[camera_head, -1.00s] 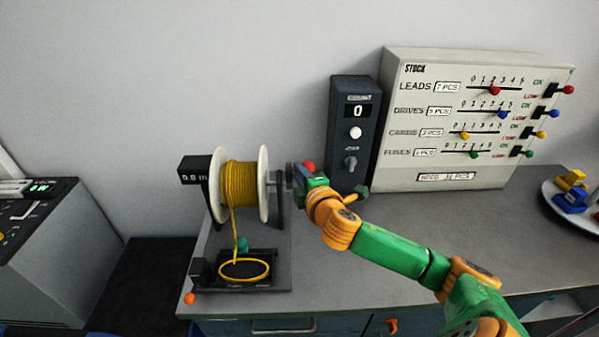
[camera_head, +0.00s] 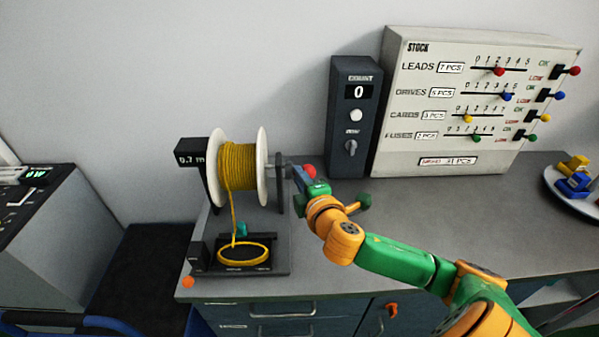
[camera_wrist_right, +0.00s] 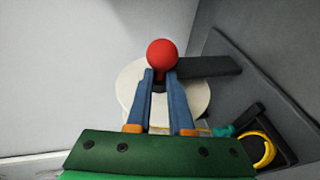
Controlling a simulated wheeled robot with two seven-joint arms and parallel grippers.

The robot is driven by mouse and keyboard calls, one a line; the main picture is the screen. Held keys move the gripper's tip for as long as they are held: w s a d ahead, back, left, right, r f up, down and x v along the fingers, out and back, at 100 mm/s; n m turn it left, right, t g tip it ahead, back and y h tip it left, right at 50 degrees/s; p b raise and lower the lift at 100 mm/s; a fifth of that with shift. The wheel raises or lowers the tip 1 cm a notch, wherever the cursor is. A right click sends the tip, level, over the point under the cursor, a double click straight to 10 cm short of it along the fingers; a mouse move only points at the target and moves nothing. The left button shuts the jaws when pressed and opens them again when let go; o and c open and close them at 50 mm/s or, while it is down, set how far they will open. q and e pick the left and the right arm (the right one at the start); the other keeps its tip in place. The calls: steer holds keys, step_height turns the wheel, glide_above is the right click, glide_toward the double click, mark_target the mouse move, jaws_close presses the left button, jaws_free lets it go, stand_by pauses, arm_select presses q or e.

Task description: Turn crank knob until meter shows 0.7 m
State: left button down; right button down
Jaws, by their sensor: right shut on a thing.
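The meter (camera_head: 191,159), a black box left of the spool, reads 0.7 m. The spool (camera_head: 262,165) has white flanges and is wound with yellow cable (camera_head: 238,168). The red crank knob (camera_head: 310,171) is at the spool's right side. My right gripper (camera_head: 302,174) is shut on it. In the right wrist view the red knob (camera_wrist_right: 162,54) sits between the blue fingertips (camera_wrist_right: 160,76), with the spool's white flange behind. My left gripper is not in view.
A yellow cable coil (camera_head: 243,262) lies on the spool stand's base, with the strand running down to it. A dark count box (camera_head: 352,135) showing 0 and a stock board (camera_head: 465,110) stand behind my right arm. The counter on the right (camera_head: 480,210) is mostly clear.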

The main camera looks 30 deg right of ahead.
steer(key=f+b, duration=0.2)
steer(key=shift+s+a+f, duration=0.2)
steer(key=shift+s+f, duration=0.1)
steer(key=shift+f, duration=0.05)
steer(key=c, duration=0.8)
jaws_free()
steer(key=shift+s, duration=0.1)
steer(key=shift+c, duration=0.2)
steer(key=shift+o, duration=0.6)
steer(key=shift+s+r, duration=0.15)
